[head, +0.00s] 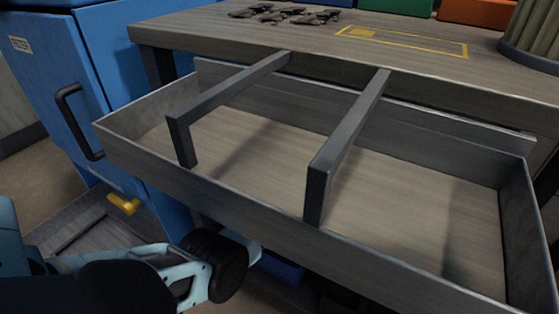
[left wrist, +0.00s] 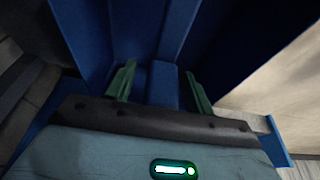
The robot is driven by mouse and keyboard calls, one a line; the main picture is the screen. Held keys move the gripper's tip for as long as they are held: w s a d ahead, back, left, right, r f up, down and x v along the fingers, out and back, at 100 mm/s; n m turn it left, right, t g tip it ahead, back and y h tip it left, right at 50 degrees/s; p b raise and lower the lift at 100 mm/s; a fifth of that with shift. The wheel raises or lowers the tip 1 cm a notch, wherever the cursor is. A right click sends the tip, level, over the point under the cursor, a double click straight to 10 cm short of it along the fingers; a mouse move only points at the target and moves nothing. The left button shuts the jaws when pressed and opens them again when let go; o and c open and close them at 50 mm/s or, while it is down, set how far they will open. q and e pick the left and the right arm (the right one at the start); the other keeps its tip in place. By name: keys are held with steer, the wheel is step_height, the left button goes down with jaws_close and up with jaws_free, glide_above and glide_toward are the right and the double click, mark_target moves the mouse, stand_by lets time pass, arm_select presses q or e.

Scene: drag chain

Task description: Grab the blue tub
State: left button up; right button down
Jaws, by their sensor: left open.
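My left gripper (left wrist: 160,78) is open, its two green fingers spread in the left wrist view. Blue surfaces (left wrist: 165,88) lie between and beyond the fingertips; I cannot tell whether they touch or which object they belong to. In the head view my left arm comes in at the lower left, and its fingers are hidden below the drawer front. A small blue patch (head: 283,268) shows under the drawer beside the arm; it may be the blue tub, mostly hidden. My right gripper is not in view.
An open, empty grey drawer (head: 250,205), crossed by two dark bars, juts out below the workbench (head: 220,30). A blue cabinet (head: 45,60) with a black handle stands left. Dark parts (head: 285,14), a green bin (head: 400,5) and an orange bin (head: 478,12) are on the bench.

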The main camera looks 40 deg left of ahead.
arm_select(q)
steer(key=shift+c, duration=0.2)
jaws_close()
steer(key=shift+r, duration=0.1)
